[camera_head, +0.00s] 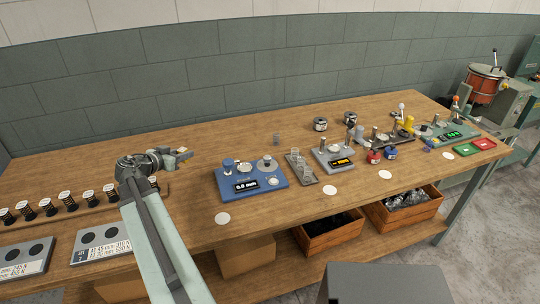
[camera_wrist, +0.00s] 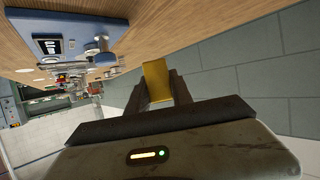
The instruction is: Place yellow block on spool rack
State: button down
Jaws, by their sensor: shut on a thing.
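The yellow block (camera_wrist: 157,80) is between the two fingers of my gripper (camera_wrist: 160,92) in the wrist view. The fingers are shut on it, and its outer end sticks out beyond them. In the head view my gripper (camera_head: 176,157) is over the left-middle part of the bench, and only a small yellowish bit of the block (camera_head: 182,150) shows at its tip. Two dark-and-silver spools (camera_head: 320,124) (camera_head: 350,118) stand toward the back of the bench. I cannot tell for sure which thing is the spool rack.
A blue device with a display (camera_head: 250,180) stands right of my gripper on the wooden bench (camera_head: 205,200). A tray of clear cups (camera_head: 303,167) and a grey device (camera_head: 334,158) are farther right. Springs (camera_head: 66,200) line the left. Bench behind my gripper is clear.

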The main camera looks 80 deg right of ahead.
aim_at(228, 156)
jog(key=s+d+f+m+g+y+b, duration=0.1)
jog(key=s+d+m+g+y, duration=0.25)
jog(key=s+d, duration=1)
jog(key=shift+m+g+h, duration=0.45)
jog(key=f+b, duration=0.7)
jog(key=w+f+b, duration=0.1)
jog(key=f+b, duration=0.2)
jog(key=shift+d+f+b, duration=0.3)
jog(key=shift+f+b, duration=0.05)
jog(key=shift+r, duration=0.25)
jog(key=shift+f, duration=0.15)
jog(key=c, duration=1.1)
grip_release()
jog(key=shift+c, duration=0.2)
